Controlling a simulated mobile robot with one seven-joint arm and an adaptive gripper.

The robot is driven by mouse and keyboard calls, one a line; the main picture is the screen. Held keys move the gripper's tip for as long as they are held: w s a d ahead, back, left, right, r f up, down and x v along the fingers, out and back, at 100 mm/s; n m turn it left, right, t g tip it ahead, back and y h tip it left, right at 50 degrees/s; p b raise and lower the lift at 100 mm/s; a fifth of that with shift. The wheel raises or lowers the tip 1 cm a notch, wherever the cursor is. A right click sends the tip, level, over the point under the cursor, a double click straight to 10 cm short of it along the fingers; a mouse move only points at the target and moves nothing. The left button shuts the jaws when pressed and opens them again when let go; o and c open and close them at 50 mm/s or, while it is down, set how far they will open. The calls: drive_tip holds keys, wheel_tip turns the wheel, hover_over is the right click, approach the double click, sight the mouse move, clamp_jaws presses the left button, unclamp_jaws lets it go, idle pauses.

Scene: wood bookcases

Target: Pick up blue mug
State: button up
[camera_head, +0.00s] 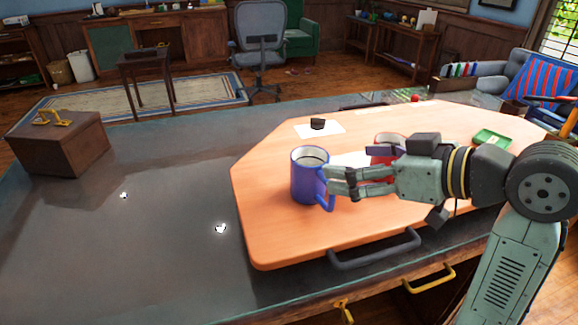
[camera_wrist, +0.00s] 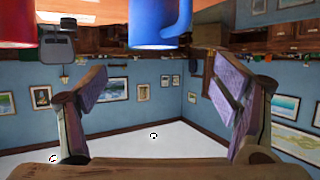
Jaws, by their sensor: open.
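The blue mug (camera_head: 307,178) stands upright on the orange wooden tray (camera_head: 285,235), its handle at its lower right side. In the wrist view the blue mug (camera_wrist: 158,25) is at the top middle, cut off by the frame edge. My gripper (camera_head: 337,183) is just right of the mug, its fingertips overlapping the handle area; I cannot tell whether they touch it. In the wrist view my gripper (camera_wrist: 160,88) is open, fingers wide apart, with nothing between them. The mug appears above the fingers there.
A red mug (camera_head: 390,141) stands behind my gripper, partly hidden; it also shows in the wrist view (camera_wrist: 17,22). A small black object (camera_head: 317,123) lies on white paper. A green tray (camera_head: 490,138) is at right. A brown box (camera_head: 60,143) sits left. The dark tabletop left is mostly clear.

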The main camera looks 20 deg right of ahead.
approach(298, 157)
drive_tip(key=a, duration=0.1)
drive_tip(key=x, duration=0.1)
drive_tip(key=p+x, duration=0.2)
drive_tip(key=x, duration=0.1)
drive_tip(key=shift+w+d, duration=0.25)
drive_tip(key=shift+w+a+f, duration=0.25)
drive_tip(key=shift+w+f, duration=0.05)
drive_tip(key=shift+w, duration=0.15)
drive_tip(key=shift+c, duration=0.4)
drive_tip(key=c, duration=1.4)
